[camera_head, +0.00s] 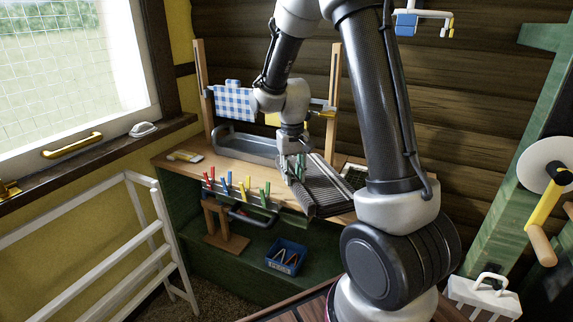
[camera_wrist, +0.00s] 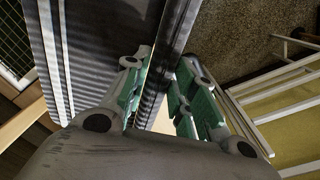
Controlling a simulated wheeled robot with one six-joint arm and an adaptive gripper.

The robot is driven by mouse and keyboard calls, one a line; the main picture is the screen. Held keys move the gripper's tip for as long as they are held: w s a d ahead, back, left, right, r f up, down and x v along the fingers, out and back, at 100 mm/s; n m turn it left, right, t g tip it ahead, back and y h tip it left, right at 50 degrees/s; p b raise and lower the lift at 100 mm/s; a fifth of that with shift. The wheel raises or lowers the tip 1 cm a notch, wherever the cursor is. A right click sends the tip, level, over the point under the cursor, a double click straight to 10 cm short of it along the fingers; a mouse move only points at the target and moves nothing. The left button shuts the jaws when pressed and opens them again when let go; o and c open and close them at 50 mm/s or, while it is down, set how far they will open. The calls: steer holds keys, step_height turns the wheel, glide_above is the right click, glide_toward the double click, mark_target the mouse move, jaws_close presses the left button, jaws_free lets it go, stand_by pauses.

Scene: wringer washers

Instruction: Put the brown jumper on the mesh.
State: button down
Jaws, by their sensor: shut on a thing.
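A dark grey-brown ribbed piece, which looks like the jumper (camera_head: 325,188), is at the bench's front edge and partly overhangs it. It also fills the upper left of the wrist view (camera_wrist: 92,40). My gripper (camera_head: 295,170) points down at its left side. The green fingers (camera_wrist: 160,88) are shut on an edge of it in the wrist view. The mesh (camera_head: 354,177), a dark grid in a pale frame, lies on the bench just right of the jumper, partly hidden by my arm. A mesh corner shows in the wrist view (camera_wrist: 14,45).
A metal basin (camera_head: 245,147) with a blue checked cloth (camera_head: 234,103) above it stands behind my gripper. Several coloured pegs (camera_head: 228,184) line the bench's front edge. A blue crate (camera_head: 286,257) sits below. A white rack (camera_head: 150,240) stands at left.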

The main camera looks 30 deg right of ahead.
steer(key=shift+f, duration=2.35)
steer(key=shift+f, duration=0.1)
steer(key=c, duration=1.2)
jaws_free()
steer(key=shift+o, duration=0.2)
